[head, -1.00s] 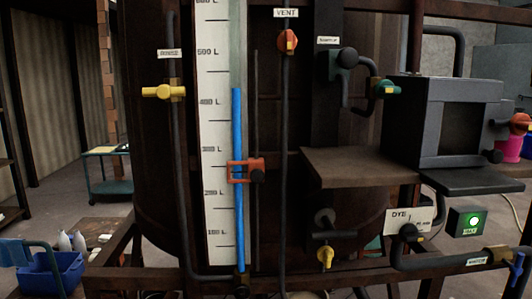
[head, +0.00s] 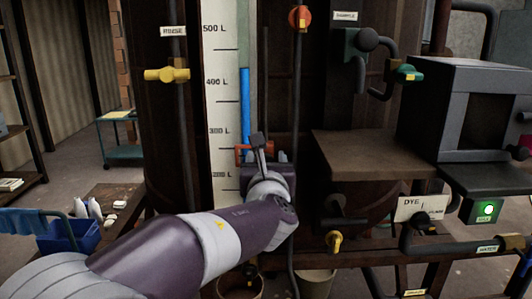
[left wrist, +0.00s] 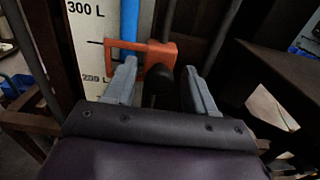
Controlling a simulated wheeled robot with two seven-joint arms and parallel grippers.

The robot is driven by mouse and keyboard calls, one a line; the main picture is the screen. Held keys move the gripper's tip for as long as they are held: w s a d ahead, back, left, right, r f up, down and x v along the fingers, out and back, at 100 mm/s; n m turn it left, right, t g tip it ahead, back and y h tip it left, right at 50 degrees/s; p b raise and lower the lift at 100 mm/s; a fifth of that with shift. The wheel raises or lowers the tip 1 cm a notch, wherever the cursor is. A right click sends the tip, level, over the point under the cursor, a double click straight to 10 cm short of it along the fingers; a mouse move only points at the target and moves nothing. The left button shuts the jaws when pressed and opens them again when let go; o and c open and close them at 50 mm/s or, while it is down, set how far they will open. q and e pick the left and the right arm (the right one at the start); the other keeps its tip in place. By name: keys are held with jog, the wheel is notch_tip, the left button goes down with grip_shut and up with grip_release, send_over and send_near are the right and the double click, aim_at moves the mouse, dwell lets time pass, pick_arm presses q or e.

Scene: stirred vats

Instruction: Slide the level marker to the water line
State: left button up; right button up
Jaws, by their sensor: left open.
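The level marker (head: 242,154) is an orange-red frame around the gauge tube, between the 300 L and 200 L labels. It also shows in the left wrist view (left wrist: 126,46), with a dark knob (left wrist: 158,80) on its right-hand block. The blue water column (head: 245,98) stands in the tube; its top is a little above the 400 L label, well above the marker. My left gripper (head: 263,148) is at the marker and covers its right part. In the left wrist view its two fingers (left wrist: 160,82) are open, one on each side of the knob. My right gripper is not in view.
The white scale (head: 222,120) runs up the vat left of the tube. A thin vertical rod (left wrist: 168,20) and a pipe (head: 298,100) are close to the right. A brown shelf (head: 365,155) juts out further right. A yellow valve (head: 172,75) sits left.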

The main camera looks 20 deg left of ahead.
aim_at(266, 155)
pick_arm(q)
jog(key=shift+w+a, duration=0.1)
jog(key=shift+w, duration=0.25)
grip_shut()
notch_tip(266, 155, up, 19)
jog(key=p, duration=1.2)
jog(key=shift+f, duration=0.2)
grip_release()
